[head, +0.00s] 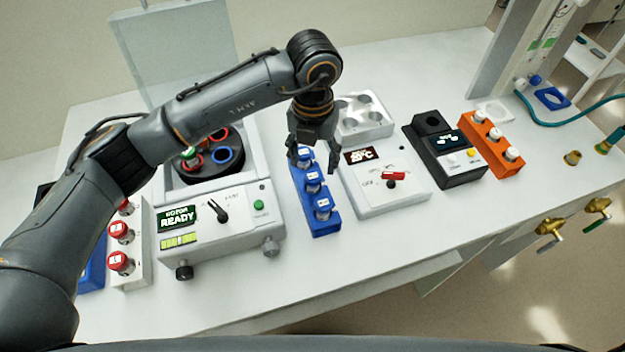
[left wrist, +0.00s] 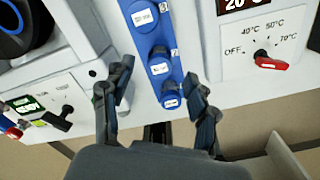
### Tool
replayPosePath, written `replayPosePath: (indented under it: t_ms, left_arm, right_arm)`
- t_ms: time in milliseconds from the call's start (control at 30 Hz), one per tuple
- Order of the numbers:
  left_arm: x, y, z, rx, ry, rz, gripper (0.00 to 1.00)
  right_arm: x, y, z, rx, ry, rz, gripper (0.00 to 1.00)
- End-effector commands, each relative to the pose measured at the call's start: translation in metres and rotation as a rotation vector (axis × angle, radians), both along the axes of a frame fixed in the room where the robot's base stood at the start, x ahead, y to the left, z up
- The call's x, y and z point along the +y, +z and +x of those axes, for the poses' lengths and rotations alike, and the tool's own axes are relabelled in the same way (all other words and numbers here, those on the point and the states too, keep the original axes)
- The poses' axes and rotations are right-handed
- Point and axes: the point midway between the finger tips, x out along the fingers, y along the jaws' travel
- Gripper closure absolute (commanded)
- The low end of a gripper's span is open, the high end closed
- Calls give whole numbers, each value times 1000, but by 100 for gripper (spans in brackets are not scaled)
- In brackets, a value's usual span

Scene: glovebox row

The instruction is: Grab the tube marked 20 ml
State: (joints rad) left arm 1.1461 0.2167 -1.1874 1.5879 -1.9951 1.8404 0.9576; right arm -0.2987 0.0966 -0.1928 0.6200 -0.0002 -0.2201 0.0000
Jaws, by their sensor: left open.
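A blue rack (head: 322,230) holds three tubes with blue caps and white labels in a row: a front tube (head: 322,207), a middle tube (head: 313,183) and a back tube (head: 305,157). The labels are too small to read, so I cannot tell which tube is marked 20 ml. My left gripper (head: 313,158) is open and points down over the back part of this rack. In the left wrist view its fingers (left wrist: 157,82) are spread on either side of the rack, with nothing between them held. My right gripper is not in view.
A centrifuge (head: 250,235) showing READY stands left of the rack, its lid up. A heating block (head: 385,200) stands close on the right. Further right are a dark instrument (head: 455,170) and an orange rack (head: 500,165). A white rack (head: 135,270) with red-capped tubes is at left.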

Motion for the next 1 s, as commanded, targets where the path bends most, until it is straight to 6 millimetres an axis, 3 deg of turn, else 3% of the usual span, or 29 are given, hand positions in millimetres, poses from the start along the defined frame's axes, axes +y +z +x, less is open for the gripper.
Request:
replayPosePath:
  t_ms: [300,500,767,1000]
  left_arm:
    - [1,-29,-9,5,1,1,41]
    - [1,-54,-9,0,2,0,41]
    - [0,-58,-8,-1,0,0,41]
    - [0,-57,-8,-1,0,0,90]
  right_arm:
    - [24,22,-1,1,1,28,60]
    - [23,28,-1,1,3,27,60]
    - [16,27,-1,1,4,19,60]
    - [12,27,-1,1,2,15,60]
